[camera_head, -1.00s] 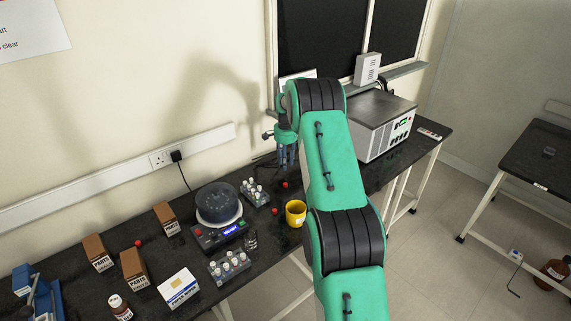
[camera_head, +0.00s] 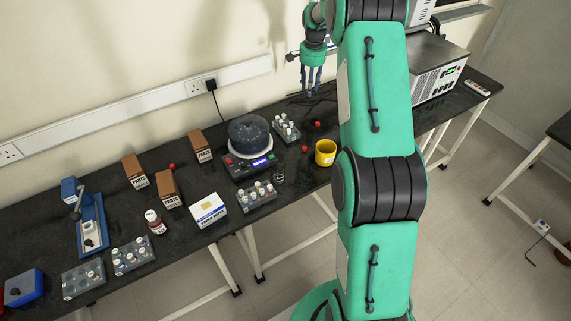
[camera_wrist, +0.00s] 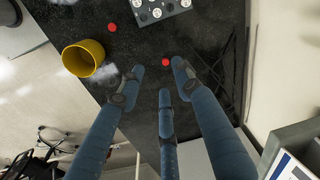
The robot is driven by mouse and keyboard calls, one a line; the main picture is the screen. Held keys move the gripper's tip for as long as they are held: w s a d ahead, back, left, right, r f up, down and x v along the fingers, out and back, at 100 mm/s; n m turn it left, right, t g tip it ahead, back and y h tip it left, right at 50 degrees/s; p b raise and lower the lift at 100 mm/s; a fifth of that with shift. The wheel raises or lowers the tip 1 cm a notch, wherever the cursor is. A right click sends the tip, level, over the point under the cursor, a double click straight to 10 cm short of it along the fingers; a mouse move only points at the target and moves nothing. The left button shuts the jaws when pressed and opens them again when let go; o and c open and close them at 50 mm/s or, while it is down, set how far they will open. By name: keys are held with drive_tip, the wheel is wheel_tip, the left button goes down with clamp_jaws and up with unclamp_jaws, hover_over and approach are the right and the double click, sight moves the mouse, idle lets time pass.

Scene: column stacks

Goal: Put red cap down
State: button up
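One small red cap (camera_head: 317,124) lies on the black bench behind the yellow cup (camera_head: 325,153). Another red cap (camera_head: 304,149) lies just left of the cup. In the wrist view they show as a red cap (camera_wrist: 166,62) beyond the fingertips and a red cap (camera_wrist: 112,27) near the yellow cup (camera_wrist: 82,58). My gripper (camera_head: 312,92) hangs fingers down above the bench, apart from the caps. In the wrist view my gripper's (camera_wrist: 158,72) three blue fingers are spread, with nothing between them. A third red cap (camera_head: 172,166) sits by the brown boxes.
A vial rack (camera_head: 286,129), a round device with a blue display (camera_head: 249,140) and a second vial rack (camera_head: 257,196) stand left of the caps. A white instrument (camera_head: 436,70) stands at the right. Some bare bench lies around the caps.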

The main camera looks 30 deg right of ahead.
drive_tip(key=s+a+r+n+t, duration=0.1)
drive_tip(key=s+a+r+n, duration=0.2)
drive_tip(key=s+a+r, duration=0.75)
drive_tip(key=s+a+r+n+t, duration=0.1)
drive_tip(key=s+a+r+n, duration=0.2)
drive_tip(key=s+a+r, duration=0.7)
drive_tip(key=s+a+r+n+t, duration=0.2)
drive_tip(key=s+a+r+n, duration=0.25)
drive_tip(key=s+a, duration=0.85)
drive_tip(key=s+a+f+n, duration=0.1)
drive_tip(key=s+a, duration=0.2)
drive_tip(key=s, duration=0.3)
drive_tip(key=s+a+f+n+t, duration=0.1)
drive_tip(key=s+a+f, duration=0.1)
drive_tip(key=s, duration=0.5)
drive_tip(key=shift+s+a+f+n, duration=0.3)
drive_tip(key=shift+a+n, duration=0.05)
drive_tip(key=shift+a, duration=0.4)
